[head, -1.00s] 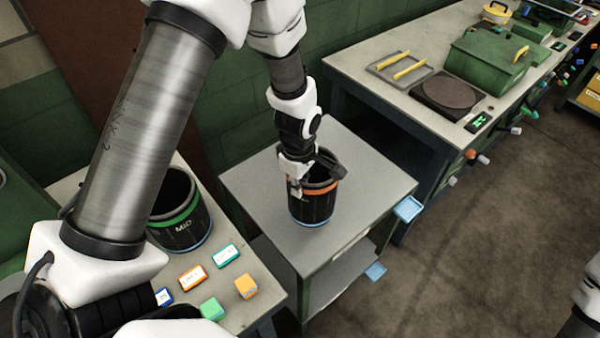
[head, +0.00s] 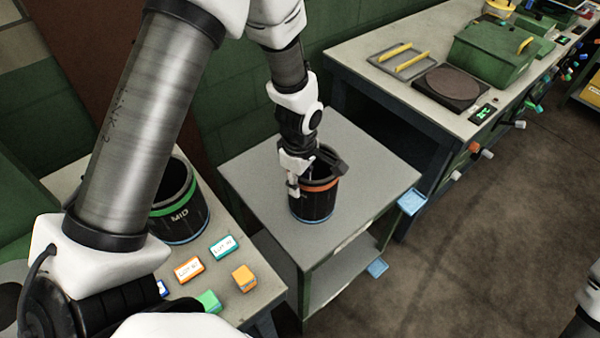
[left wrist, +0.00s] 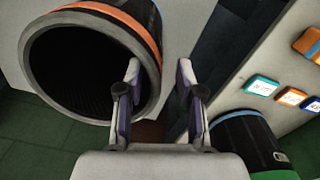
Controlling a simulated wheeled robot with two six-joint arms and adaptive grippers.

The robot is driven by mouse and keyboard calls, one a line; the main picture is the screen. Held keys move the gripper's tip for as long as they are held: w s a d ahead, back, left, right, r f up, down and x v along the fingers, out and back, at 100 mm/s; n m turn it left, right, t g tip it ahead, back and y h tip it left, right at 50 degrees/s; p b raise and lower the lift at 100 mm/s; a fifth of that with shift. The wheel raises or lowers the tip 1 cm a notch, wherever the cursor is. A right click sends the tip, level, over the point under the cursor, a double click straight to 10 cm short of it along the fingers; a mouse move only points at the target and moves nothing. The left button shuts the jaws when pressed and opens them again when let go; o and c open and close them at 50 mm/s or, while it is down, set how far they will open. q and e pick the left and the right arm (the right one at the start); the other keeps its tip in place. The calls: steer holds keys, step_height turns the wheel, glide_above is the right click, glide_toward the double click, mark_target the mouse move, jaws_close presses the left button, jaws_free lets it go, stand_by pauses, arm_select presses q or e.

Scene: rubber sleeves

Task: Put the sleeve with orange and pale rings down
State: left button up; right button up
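The sleeve with orange and pale rings (head: 315,206) is a black open cylinder. An orange band circles it near the top and a pale blue ring shows at its foot. It stands upright on the grey top of a small cart. My left gripper (head: 304,178) is at the sleeve's near-left rim; in the left wrist view the gripper (left wrist: 160,82) has its fingers apart. One finger is over the sleeve's mouth (left wrist: 85,65), the other outside, with a gap beside the wall. My right gripper is out of view.
A second black sleeve (head: 181,208) with a green band marked MID stands on the left bench, near several small coloured blocks (head: 244,278). The cart top (head: 245,185) is bare around the orange-banded sleeve. A long workbench (head: 365,78) stands at the right back.

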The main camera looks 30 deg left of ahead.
arm_select(q)
step_height(320, 180, up, 12)
steer(key=b, duration=0.2)
steer(key=shift+f, duration=0.2)
steer(key=shift+s, duration=0.1)
